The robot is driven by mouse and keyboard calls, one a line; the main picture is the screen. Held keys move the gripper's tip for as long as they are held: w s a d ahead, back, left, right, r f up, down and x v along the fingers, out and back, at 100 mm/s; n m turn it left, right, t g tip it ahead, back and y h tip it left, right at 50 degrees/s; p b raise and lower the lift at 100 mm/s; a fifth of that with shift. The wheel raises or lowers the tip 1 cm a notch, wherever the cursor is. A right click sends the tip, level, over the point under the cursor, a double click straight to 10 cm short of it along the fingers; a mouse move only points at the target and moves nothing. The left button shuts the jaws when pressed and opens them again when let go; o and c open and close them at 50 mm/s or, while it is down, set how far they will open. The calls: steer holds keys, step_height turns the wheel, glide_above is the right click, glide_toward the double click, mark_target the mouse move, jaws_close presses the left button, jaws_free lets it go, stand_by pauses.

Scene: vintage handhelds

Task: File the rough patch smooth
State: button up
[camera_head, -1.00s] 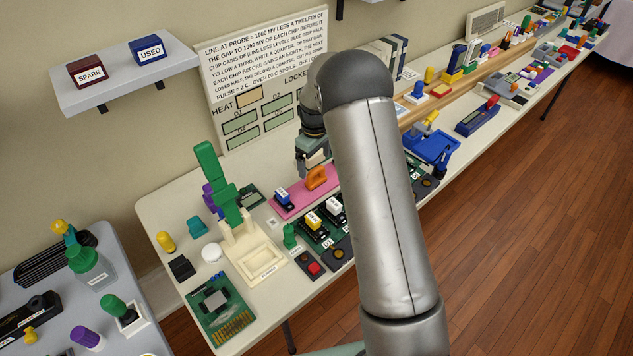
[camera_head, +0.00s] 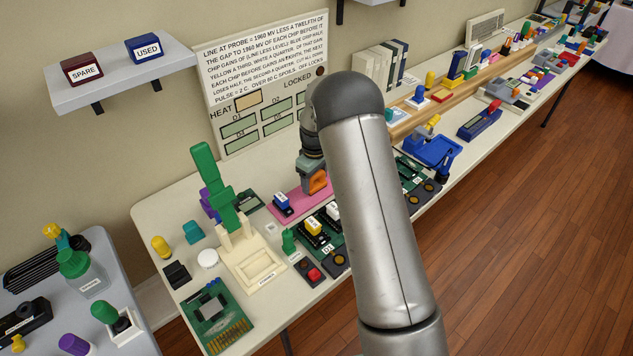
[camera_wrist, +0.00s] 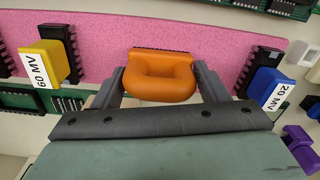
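An orange looped handle (camera_wrist: 162,88) with a dark ribbed strip along its far edge stands on a pink mat (camera_wrist: 225,45). In the head view the orange handle (camera_head: 320,184) is partly hidden by my gripper (camera_head: 312,178). In the wrist view my gripper (camera_wrist: 161,82) is open, with one finger on each side of the handle. The fingers are very close to its sides; I see no clear grip. I cannot make out a rough patch in either view.
A blue chip (camera_wrist: 268,88) marked 20 MV and a yellow chip (camera_wrist: 46,64) marked 60 MV flank the gripper. Green circuit boards (camera_head: 222,314), a cream fixture (camera_head: 262,268) with a green lever (camera_head: 225,190), and a blue tool (camera_head: 432,150) crowd the bench.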

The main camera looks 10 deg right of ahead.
steer(key=shift+c, duration=1.4)
steer(key=shift+r+p, duration=1.15)
steer(key=shift+r, duration=1.4)
